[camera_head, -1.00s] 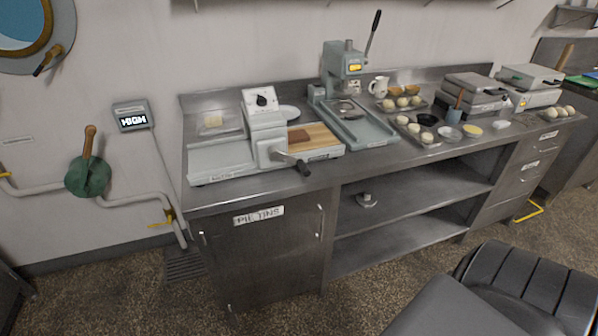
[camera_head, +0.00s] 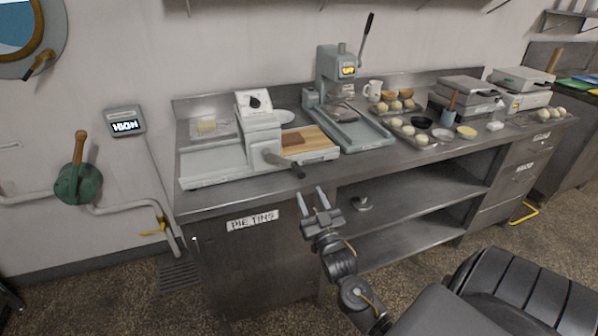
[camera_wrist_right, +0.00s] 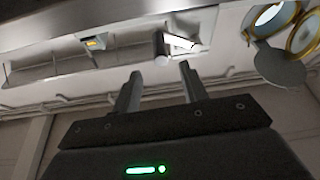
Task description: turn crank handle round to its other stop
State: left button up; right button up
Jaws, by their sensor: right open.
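The crank handle (camera_head: 284,164) is on the front of the pale green rolling machine (camera_head: 262,138), on the counter's left part. Its arm points right and slightly down to a dark grip (camera_head: 298,171) near the counter's front edge. My right gripper (camera_head: 310,192) is open and empty, just below and in front of that grip, with its fingers pointing up. They do not appear to touch it. In the right wrist view my open fingers (camera_wrist_right: 158,73) flank a rounded grey piece (camera_wrist_right: 160,46) farther off; I cannot tell if it is the grip. My left gripper is out of view.
The steel counter (camera_head: 232,197) has an edge close above my right gripper. A board (camera_head: 318,142) with a brown block lies beside the machine. A press (camera_head: 336,75) stands behind to the right.

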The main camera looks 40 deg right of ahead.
aim_at(295, 164)
jog(key=p+x, duration=0.1)
jog(key=x, duration=0.8)
jog(key=shift+w+p, duration=0.25)
jog(key=shift+p, duration=0.1)
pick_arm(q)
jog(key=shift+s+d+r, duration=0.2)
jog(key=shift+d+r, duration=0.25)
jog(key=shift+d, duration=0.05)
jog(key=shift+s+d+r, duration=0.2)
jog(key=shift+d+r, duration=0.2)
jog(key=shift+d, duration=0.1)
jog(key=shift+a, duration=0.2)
pick_arm(e)
grip_shut()
